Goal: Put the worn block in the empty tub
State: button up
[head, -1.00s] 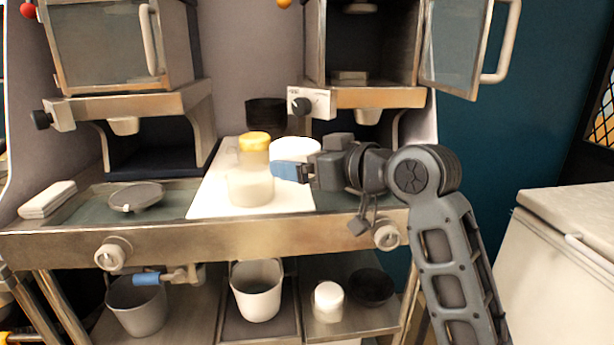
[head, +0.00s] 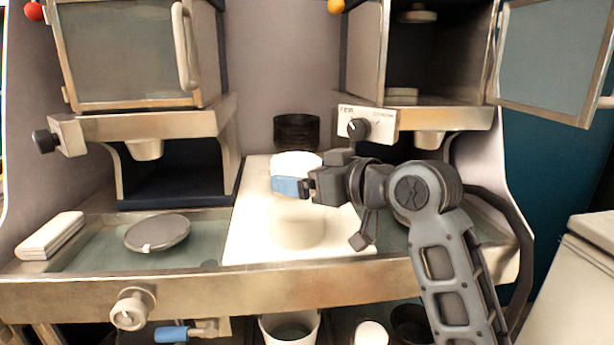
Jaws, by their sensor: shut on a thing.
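A black container (head: 297,131) stands behind my gripper. A grey round lid (head: 157,233) and folded cloths (head: 50,236) lie at left. The right cabinet's door (head: 550,60) hangs open. A white item (head: 370,334) and a dark one (head: 408,325) sit on the lower shelf.

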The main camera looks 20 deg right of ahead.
aim_at(307, 204)
jog(key=shift+f+b, duration=1.45)
jog(key=shift+f, duration=0.6)
jog(key=shift+s+f, duration=0.1)
jog(key=shift+f, duration=0.45)
dwell(0.6)
jog(key=o, duration=0.9)
jog(key=shift+b+v, duration=0.45)
jog(key=shift+v, duration=3.45)
